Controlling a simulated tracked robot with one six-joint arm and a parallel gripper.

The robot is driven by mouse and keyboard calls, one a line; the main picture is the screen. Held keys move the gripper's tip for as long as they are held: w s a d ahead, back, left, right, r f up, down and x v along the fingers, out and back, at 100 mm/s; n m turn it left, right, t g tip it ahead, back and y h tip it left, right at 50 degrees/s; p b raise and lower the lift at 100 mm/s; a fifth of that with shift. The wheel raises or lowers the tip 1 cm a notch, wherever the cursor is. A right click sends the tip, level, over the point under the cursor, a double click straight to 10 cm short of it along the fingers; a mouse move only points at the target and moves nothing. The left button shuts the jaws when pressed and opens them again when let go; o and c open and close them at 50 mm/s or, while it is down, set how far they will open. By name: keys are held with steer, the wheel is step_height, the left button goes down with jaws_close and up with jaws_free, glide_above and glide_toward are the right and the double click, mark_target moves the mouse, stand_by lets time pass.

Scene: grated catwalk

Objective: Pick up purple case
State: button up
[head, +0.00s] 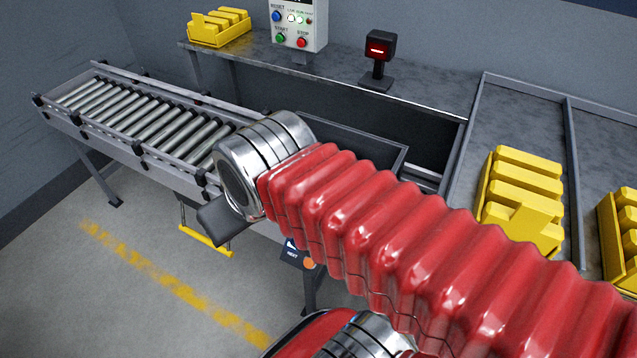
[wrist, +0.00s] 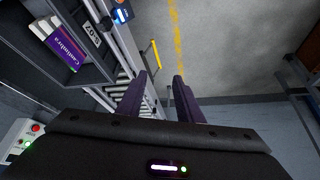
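The purple case (wrist: 62,48) shows at the upper left of the wrist view. It has white edges and light lettering on its purple side, and sits in a dark grey bin (wrist: 92,72). My gripper (wrist: 160,77) is open and empty, with its two dark fingers apart over a view of the floor. The case is well to the left of the fingers and apart from them. In the head view the dark bin (head: 375,143) is partly hidden behind my red arm, and the case cannot be seen there. My fingers are not clear in the head view.
A roller conveyor (head: 140,118) runs to the left, with a yellow bar (head: 205,241) below it. A control box (head: 299,22), a scanner stand (head: 378,60) and a yellow tray (head: 218,27) stand on the back bench. Yellow trays (head: 522,200) lie at right. The floor at lower left is clear.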

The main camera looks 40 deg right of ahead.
steer(key=shift+w, duration=0.1)
steer(key=w+d+n+g, duration=0.1)
steer(key=w+d+g, duration=0.1)
steer(key=w+d, duration=0.55)
steer(key=w+d+f+n, duration=0.1)
steer(key=w+d+f, duration=0.1)
steer(key=d, duration=0.6)
steer(key=w+d+f+n+g, duration=0.1)
steer(key=w+d+f, duration=0.1)
steer(key=d+f, duration=0.3)
steer(key=w+d+f+n+g, duration=0.1)
steer(key=w+d+f, duration=0.2)
steer(key=d, duration=0.8)
steer(key=shift+d+f, duration=0.25)
steer(key=shift+f, duration=0.05)
steer(key=shift+f, duration=0.1)
steer(key=shift+y, duration=0.3)
steer(key=f, duration=0.5)
steer(key=w+f, duration=0.1)
steer(key=f, duration=0.1)
steer(key=shift+a+f, duration=0.25)
steer(key=shift+f, duration=0.4)
